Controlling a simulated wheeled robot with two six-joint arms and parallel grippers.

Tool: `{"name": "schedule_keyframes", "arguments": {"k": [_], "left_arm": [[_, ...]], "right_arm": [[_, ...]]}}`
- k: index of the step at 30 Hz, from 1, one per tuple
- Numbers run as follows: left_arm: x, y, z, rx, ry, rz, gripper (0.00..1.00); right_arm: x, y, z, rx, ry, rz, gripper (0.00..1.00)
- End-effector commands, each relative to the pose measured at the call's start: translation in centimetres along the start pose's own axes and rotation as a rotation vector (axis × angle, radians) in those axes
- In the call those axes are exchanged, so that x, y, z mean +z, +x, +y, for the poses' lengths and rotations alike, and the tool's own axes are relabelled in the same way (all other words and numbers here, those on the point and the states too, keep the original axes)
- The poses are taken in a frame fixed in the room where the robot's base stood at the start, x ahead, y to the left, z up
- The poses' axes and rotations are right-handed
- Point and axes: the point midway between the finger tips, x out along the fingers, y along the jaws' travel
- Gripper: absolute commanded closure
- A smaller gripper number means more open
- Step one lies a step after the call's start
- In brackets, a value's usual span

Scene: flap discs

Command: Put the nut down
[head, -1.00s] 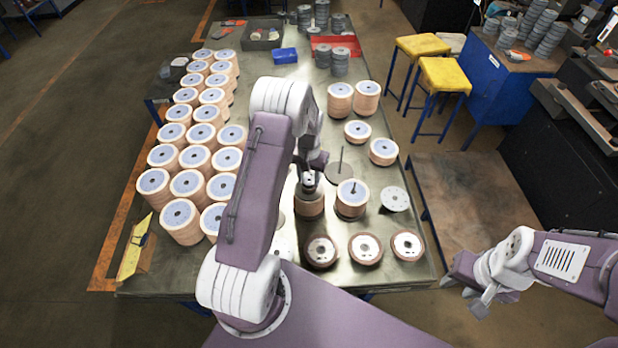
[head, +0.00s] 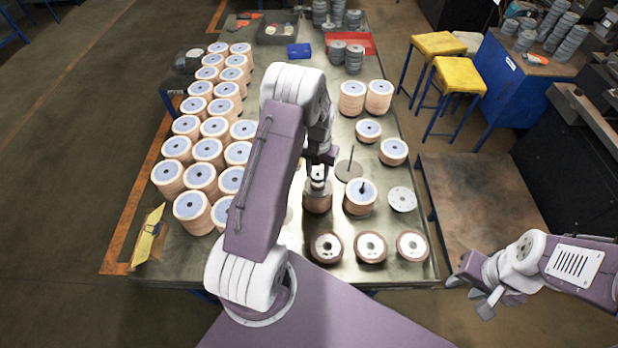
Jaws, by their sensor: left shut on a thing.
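My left gripper (head: 318,177) points down over a short brown stack of discs (head: 317,202) near the middle of the table. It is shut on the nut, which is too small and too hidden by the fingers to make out. I cannot tell whether the nut touches the stack. To the right stands a pale stack (head: 360,199) with a dark post through its centre. Behind is a flat disc base (head: 348,171) with a bare upright rod. My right gripper (head: 476,298) hangs off the table at the lower right, with nothing visible in it; its jaw opening is unclear.
Several tall pale disc stacks (head: 201,178) fill the table's left side. Three low brown rolls (head: 370,247) line the front edge. A blue box (head: 299,51) and a red tray (head: 366,43) are at the back.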

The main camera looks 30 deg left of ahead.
Motion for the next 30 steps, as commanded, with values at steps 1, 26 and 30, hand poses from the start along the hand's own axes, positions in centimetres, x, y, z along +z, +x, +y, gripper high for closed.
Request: {"name": "schedule_keyframes", "arguments": {"k": [1, 26, 30], "left_arm": [[-0.3, -1.1, 0.0, 0.000, -0.031, 0.008, 0.92], [-7.2, 9.4, -9.4, 0.000, -0.354, 0.002, 0.92], [-7.2, 9.4, -9.5, 0.000, -0.355, 0.001, 0.92]], "right_arm": [[0.0, 0.0, 0.0, 0.000, 0.000, 0.000, 0.64], [2.1, 20.3, 0.4, 0.000, 0.000, 0.000, 0.64], [2.1, 20.1, 0.4, 0.000, 0.000, 0.000, 0.64]]}}
